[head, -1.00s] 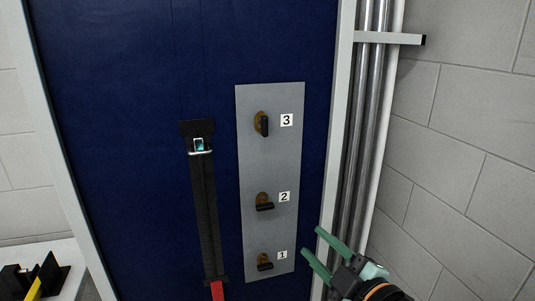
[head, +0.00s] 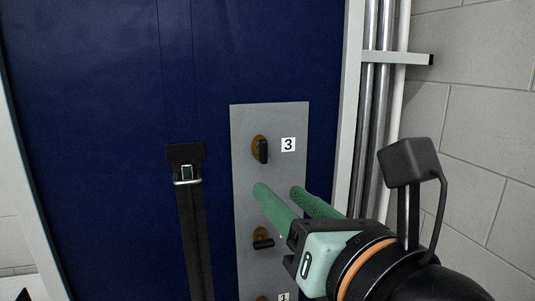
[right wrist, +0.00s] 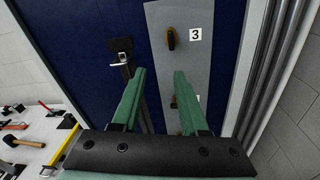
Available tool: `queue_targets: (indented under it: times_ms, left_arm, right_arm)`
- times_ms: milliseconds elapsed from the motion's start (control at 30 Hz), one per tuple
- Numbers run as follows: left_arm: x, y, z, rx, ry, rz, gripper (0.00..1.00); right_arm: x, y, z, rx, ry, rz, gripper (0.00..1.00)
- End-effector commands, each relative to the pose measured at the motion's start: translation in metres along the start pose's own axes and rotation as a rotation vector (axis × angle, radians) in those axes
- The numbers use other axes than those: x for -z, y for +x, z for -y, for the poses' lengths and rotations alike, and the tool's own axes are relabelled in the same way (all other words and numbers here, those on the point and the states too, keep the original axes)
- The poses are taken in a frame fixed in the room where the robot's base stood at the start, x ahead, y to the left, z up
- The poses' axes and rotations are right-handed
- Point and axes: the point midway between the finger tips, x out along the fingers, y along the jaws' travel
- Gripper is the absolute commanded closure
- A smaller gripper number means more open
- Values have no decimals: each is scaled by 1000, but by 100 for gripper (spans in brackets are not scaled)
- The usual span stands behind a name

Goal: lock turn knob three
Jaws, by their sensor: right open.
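Turn knob three (head: 262,149) is a dark handle on a brass-coloured round base, beside a label "3" on a grey plate (head: 240,190). Its handle stands upright. It also shows in the right wrist view (right wrist: 171,39), ahead of the fingertips. My right gripper (head: 278,190) is open and empty, with green fingers pointing at the plate just below knob three. In the right wrist view its fingers (right wrist: 158,72) are spread apart. It touches no knob that I can see. My left gripper is not in view.
Knob two (head: 263,238) has its handle sideways, partly beside my right gripper. A black strap with a buckle (head: 187,174) hangs on the blue panel (head: 100,120) to the left. Metal pipes (head: 377,120) run upright at the right. Tools lie on a white surface (right wrist: 35,150).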

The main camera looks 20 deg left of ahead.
Motion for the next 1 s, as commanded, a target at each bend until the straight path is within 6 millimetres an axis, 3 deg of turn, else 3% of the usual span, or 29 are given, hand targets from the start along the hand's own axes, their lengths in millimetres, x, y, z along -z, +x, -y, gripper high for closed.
queue_targets:
  times_ms: [133, 367, 800, 1000]
  left_arm:
    - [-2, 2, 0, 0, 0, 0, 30]
    - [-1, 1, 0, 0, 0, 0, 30]
    - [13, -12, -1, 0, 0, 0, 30]
    - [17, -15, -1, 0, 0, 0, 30]
  right_arm:
    - [-11, -11, 4, 54, -172, 44, 56]
    - [-17, -9, 6, 83, -242, 58, 56]
    - [-24, 72, 12, 82, -237, 57, 56]
    - [-24, 98, 13, 80, -237, 58, 56]
